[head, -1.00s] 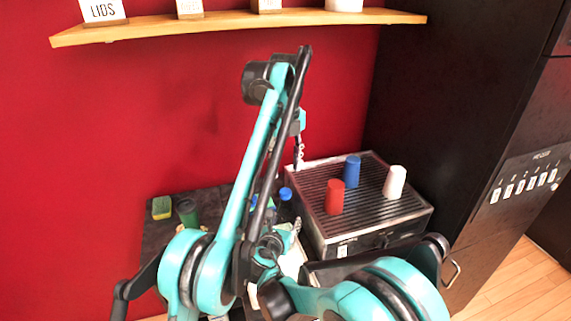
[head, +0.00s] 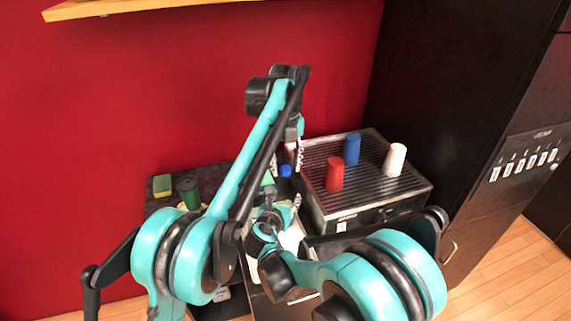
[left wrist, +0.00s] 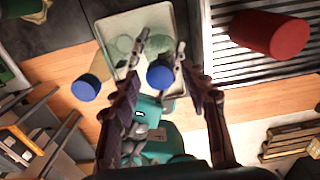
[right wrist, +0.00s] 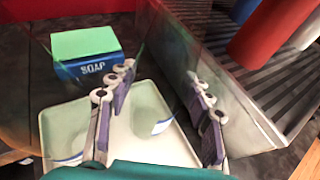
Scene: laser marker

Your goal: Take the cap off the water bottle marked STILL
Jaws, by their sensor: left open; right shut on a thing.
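A blue cap (head: 286,171) shows below my left gripper (head: 291,158) in the head view. In the left wrist view this cap (left wrist: 160,74) lies between the open fingers of my left gripper (left wrist: 160,48); contact cannot be told. A second blue cap (left wrist: 85,90) sits on a clear bottle (left wrist: 97,66) to the left, outside the fingers. My right gripper (right wrist: 157,100) is shut on a clear bottle, seen through between its fingers in the right wrist view. That bottle appears to be the one under the nearer cap. No STILL marking is readable.
A pale tray (right wrist: 135,125) and a SOAP box (right wrist: 88,52) are near the right gripper. A ridged machine top (head: 320,150) carries a red cup (head: 335,174), a blue cup (head: 352,149) and a white cup (head: 395,160). A sponge (head: 162,185) is at left.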

